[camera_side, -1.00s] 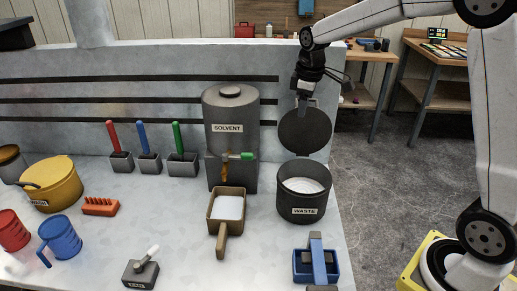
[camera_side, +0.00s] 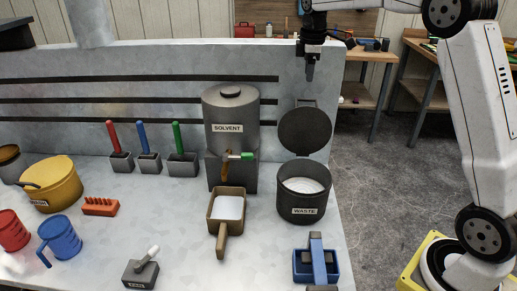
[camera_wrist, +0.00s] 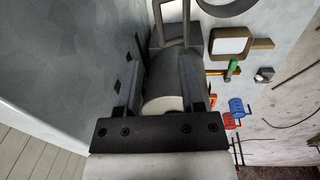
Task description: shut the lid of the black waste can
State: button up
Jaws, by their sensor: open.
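The black waste can (camera_side: 302,208), labelled WASTE, stands upright near the right end of the bench, with pale contents inside. Its round dark lid (camera_side: 305,131) is open, standing up behind the can's mouth and facing the side camera. My gripper (camera_side: 310,76) is above the lid's top edge, pointing down, apart from the lid and holding nothing. In the wrist view its two fingers (camera_wrist: 163,88) are spread apart, with a grey cylinder in view between them. The side view does not show the gap between the fingers clearly.
The grey solvent tank (camera_side: 230,150) with its green-handled tap stands just left of the can. A brown pan (camera_side: 222,230) is in front of the tank. A blue holder (camera_side: 316,262) sits in front of the can. The slotted back wall rises behind.

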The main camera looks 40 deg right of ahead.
jog(key=shift+w+d+f, duration=0.15)
jog(key=shift+f, duration=1.7)
jog(key=shift+w+d+f, duration=0.1)
jog(key=shift+d+f, duration=0.05)
jog(key=shift+f, duration=1.65)
grip_shut()
jog(key=shift+r, duration=0.1)
